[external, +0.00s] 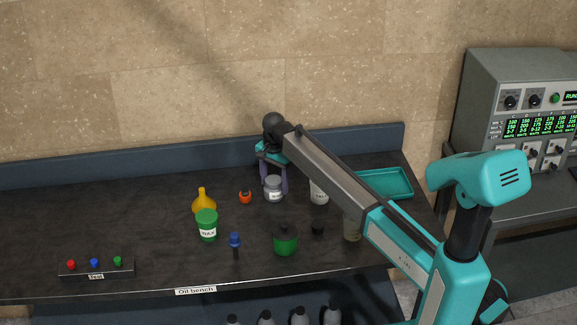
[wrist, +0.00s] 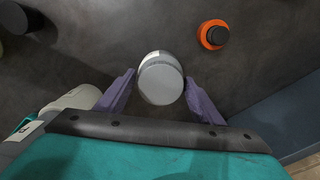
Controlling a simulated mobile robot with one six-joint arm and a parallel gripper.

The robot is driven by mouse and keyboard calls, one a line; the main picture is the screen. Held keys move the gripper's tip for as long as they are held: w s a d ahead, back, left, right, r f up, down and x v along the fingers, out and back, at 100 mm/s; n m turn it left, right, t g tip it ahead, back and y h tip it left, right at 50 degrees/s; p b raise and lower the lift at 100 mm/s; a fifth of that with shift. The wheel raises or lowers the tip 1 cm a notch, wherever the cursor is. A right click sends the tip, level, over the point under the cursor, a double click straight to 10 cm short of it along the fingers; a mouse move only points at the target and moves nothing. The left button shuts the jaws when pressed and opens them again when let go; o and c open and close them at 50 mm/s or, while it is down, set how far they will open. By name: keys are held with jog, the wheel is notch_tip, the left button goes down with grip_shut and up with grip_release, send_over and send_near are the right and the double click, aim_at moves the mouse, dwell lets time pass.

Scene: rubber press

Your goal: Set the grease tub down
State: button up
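The grease tub (external: 274,190) is a small pale grey tub with a label, towards the back middle of the bench. In the wrist view the tub (wrist: 161,82) shows its round grey lid from above, between my two purple fingers. My gripper (external: 275,182) points down around it, one finger on each side. In the wrist view my gripper (wrist: 160,84) has its fingertips against the tub's sides, so it looks shut on the tub. The tub looks upright, at or close to the bench top (external: 150,225); I cannot tell whether its base touches.
An orange-red item (external: 245,197) stands left of the tub, a yellow bottle (external: 203,203) and green wax tub (external: 207,227) further left. A white container (external: 319,191) stands right, partly behind my arm. A teal tray (external: 385,183) lies back right. The bench's left part is mostly clear.

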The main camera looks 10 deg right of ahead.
jog(key=o, duration=0.3)
jog(key=shift+r, duration=0.2)
notch_tip(320, 180, up, 9)
jog(key=shift+b, duration=0.55)
jog(key=shift+r+p, duration=2.1)
jog(key=shift+r, duration=0.15)
